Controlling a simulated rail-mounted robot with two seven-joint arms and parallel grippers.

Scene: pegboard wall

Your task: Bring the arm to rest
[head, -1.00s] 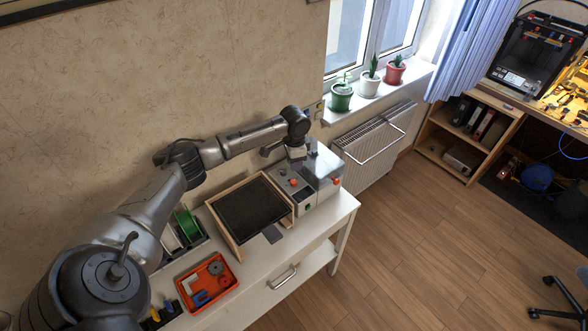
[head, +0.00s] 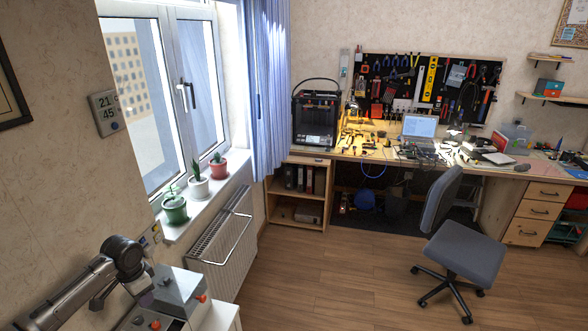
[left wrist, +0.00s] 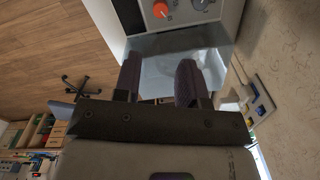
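My left arm comes in from the lower left of the head view, and its gripper (head: 143,291) points down beside a grey machine (head: 181,288) with red knobs. In the left wrist view the two dark fingers of the left gripper (left wrist: 160,80) stand apart with nothing between them. Beyond the fingers is a smooth grey surface, and the machine's panel with an orange knob (left wrist: 161,10) shows at the top. I cannot tell the exact gap between the fingertips and that surface. My right gripper is in neither view.
A sill with potted plants (head: 198,187) and a radiator (head: 222,250) lie beyond the machine. A workbench with a 3D printer (head: 315,122) and pegboard (head: 425,85) stands along the far wall. An office chair (head: 462,245) stands on otherwise open wooden floor (head: 345,285).

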